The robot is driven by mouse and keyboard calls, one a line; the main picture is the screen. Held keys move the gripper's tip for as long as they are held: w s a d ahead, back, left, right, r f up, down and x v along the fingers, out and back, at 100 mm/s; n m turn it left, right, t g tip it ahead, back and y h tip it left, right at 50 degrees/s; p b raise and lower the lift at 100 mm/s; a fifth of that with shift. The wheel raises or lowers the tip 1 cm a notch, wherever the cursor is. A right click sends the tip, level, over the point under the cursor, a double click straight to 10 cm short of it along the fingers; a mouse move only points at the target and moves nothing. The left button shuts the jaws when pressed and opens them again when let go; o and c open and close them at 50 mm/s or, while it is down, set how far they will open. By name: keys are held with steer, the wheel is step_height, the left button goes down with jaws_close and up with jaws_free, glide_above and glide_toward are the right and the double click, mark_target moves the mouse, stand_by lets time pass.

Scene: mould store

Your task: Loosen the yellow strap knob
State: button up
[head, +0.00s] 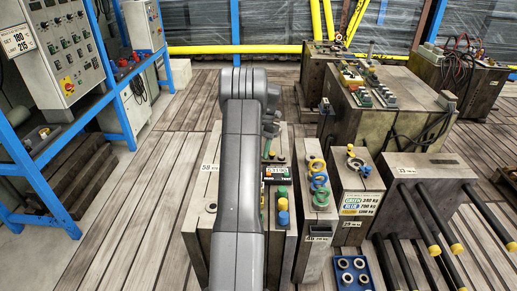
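A large tan mould block (205,222) marked 58 stands at the centre, partly hidden behind my arm. I cannot tell for sure whether this is the strap knob. A narrow block (318,232) marked 40 to its right carries yellow, blue and green rings. My arm rises from the bottom and bends down over the far side of block 58. My gripper's fingers do not show; the arm hides them.
A block with a colour-weight sign (358,204) and a block with dark yellow-tipped rods (432,172) stand to the right. A blue tray (352,276) holds rings. A blue rack with a control cabinet (62,55) is at left. The plank floor (125,215) is clear between.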

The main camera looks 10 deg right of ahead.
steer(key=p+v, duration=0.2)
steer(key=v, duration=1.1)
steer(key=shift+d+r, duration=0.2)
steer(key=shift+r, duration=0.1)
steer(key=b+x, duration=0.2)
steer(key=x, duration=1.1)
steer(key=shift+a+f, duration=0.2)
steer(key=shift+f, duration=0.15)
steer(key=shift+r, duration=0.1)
